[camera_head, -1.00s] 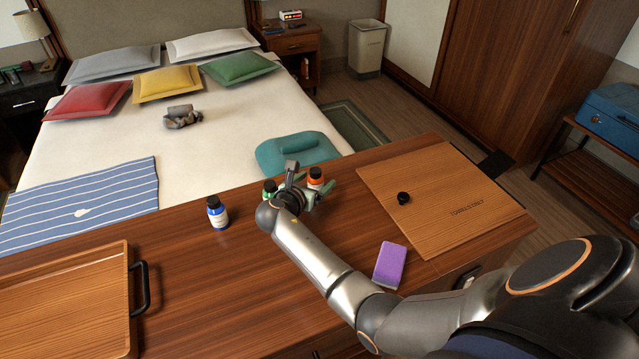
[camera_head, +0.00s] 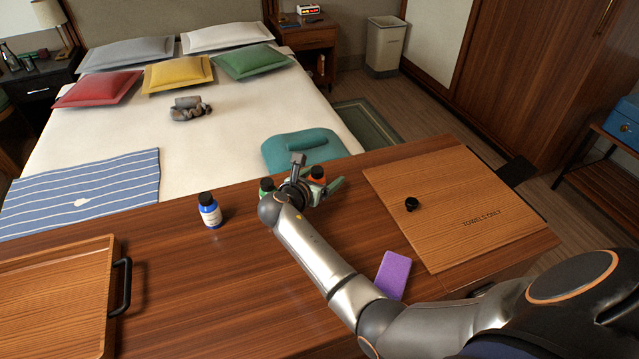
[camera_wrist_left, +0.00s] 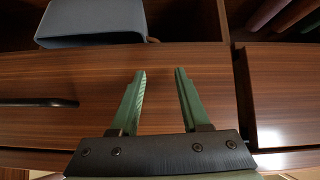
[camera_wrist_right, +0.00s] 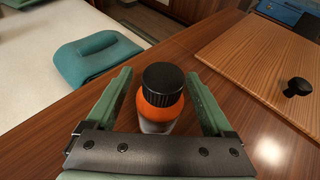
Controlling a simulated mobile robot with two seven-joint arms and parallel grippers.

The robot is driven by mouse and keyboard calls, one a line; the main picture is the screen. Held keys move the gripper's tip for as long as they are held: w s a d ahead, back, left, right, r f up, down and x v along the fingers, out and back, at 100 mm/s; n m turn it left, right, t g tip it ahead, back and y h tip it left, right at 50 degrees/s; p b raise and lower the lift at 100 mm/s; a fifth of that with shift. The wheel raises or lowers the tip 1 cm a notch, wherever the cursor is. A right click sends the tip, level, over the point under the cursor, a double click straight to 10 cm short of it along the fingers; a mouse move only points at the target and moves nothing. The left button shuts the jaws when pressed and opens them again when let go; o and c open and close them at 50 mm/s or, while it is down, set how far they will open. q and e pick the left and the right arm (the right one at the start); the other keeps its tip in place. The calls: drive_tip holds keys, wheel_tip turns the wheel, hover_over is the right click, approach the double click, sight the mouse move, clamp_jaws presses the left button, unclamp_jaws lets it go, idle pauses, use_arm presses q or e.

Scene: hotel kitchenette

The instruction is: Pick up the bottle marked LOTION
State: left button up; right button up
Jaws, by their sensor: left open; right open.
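An orange bottle with a black cap (camera_wrist_right: 160,100) stands upright between the open fingers of my right gripper (camera_wrist_right: 160,85). In the head view this bottle (camera_head: 317,176) is partly hidden by that gripper. A green bottle (camera_head: 267,186) stands just left of it, mostly hidden by my right wrist. A blue bottle with a white label and black cap (camera_head: 209,212) stands upright further left. No label is readable, so I cannot tell which says LOTION. My left gripper (camera_wrist_left: 160,75) is open and empty, facing a wooden drawer front.
The wooden counter (camera_head: 230,285) has a tray with black handles (camera_head: 60,290) at left, a purple block (camera_head: 393,274), and a board marked TOWELS ONLY (camera_head: 450,215) with a black knob (camera_head: 411,204). A teal cushion (camera_head: 302,150) lies on the bed beyond.

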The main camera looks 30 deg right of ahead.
drive_tip(key=shift+a, duration=0.1)
drive_tip(key=shift+c, duration=0.2)
clamp_jaws()
idle(0.5)
